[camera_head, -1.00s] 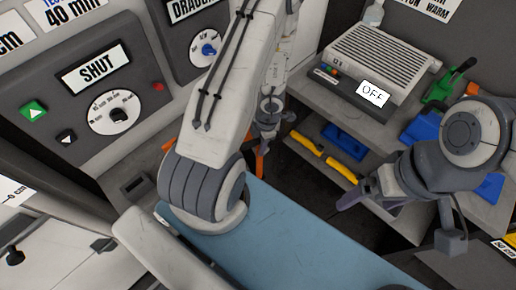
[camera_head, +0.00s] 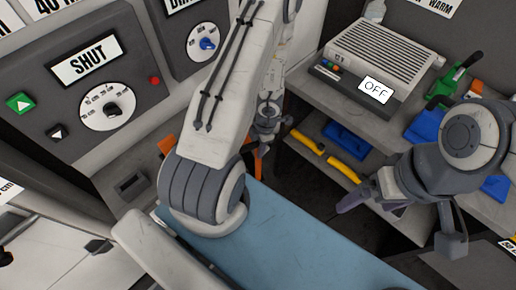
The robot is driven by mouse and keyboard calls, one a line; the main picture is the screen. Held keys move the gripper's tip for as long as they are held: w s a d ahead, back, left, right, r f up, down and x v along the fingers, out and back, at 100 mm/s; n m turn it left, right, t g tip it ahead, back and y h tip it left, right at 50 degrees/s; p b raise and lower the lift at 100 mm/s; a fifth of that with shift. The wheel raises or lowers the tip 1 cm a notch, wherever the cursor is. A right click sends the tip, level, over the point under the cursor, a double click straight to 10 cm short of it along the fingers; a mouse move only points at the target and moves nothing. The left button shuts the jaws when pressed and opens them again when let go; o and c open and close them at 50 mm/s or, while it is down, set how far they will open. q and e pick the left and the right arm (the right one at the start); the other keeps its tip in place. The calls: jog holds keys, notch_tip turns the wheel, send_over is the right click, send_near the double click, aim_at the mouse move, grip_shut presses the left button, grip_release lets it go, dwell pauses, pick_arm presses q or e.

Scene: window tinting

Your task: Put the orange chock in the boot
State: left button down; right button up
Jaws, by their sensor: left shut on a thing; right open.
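My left gripper (camera_head: 266,135) hangs beyond my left forearm, near the middle of the camera_head view, with its fingers small and partly covered. An orange piece (camera_head: 257,163) shows right below its fingers, and the gripper is shut on it. I take this to be the orange chock, mostly hidden behind my arm. Another orange patch (camera_head: 167,145) shows left of the arm; I cannot tell if it is the same thing. My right gripper (camera_head: 372,203) is open and empty in front of the shelf unit at the right. I cannot make out the boot.
A grey panel (camera_head: 62,105) reading SHUT, with a dial and buttons, stands at the left. A heater-like unit (camera_head: 385,52) with an OFF display sits on the shelf unit. Yellow-handled (camera_head: 342,168) and blue items lie below. A blue flat surface (camera_head: 290,240) fills the bottom middle.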

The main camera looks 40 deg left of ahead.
pick_arm(q)
jog(key=c, duration=0.6)
grip_release()
jog(key=r+p, duration=0.4)
jog(key=w+r+p, duration=0.1)
jog(key=r+p, duration=0.3)
jog(key=d+r+p, duration=0.1)
jog(key=r+p, duration=0.3)
jog(key=shift+w+r, duration=0.1)
jog(key=shift+w, duration=0.2)
